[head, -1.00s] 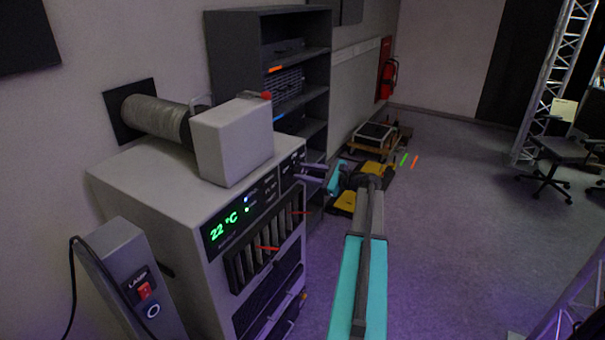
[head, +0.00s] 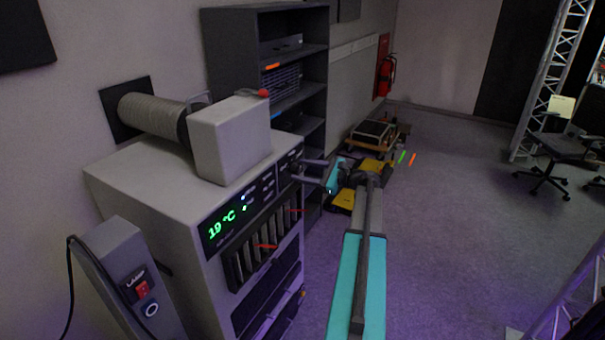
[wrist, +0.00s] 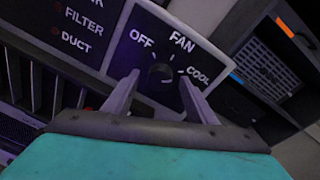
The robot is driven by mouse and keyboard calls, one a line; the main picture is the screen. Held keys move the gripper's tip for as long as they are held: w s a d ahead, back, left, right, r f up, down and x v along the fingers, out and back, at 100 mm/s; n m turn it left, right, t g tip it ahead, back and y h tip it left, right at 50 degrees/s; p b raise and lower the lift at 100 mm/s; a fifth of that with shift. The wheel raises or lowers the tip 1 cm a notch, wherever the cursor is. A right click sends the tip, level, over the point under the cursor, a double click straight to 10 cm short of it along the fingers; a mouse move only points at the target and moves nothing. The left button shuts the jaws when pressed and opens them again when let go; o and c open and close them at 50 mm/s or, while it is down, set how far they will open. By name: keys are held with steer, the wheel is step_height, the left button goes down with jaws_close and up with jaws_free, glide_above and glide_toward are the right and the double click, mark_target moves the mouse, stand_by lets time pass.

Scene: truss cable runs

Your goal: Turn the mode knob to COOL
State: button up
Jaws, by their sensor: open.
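The dark mode knob (wrist: 160,75) is in the wrist view, on a black panel (wrist: 122,62) lettered OFF, FAN and COOL. OFF is at its left, FAN above it and COOL at its right. Pale marks lie around the knob; I cannot tell surely which word it points to. My gripper (wrist: 159,96) is open, one finger on each side of the knob; contact is not clear. In the head view my gripper (head: 312,170) is at the right end of the white unit's front panel (head: 250,202), and the knob is hidden. The green display (head: 222,224) reads 19 °C.
A white box (head: 230,140) with a duct stands on the unit. A grey shelf (head: 235,65) stands behind.

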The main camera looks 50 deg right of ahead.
steer(key=b+v, duration=0.4)
steer(key=v, duration=0.9)
steer(key=shift+s+b, duration=0.35)
steer(key=shift+d, duration=0.1)
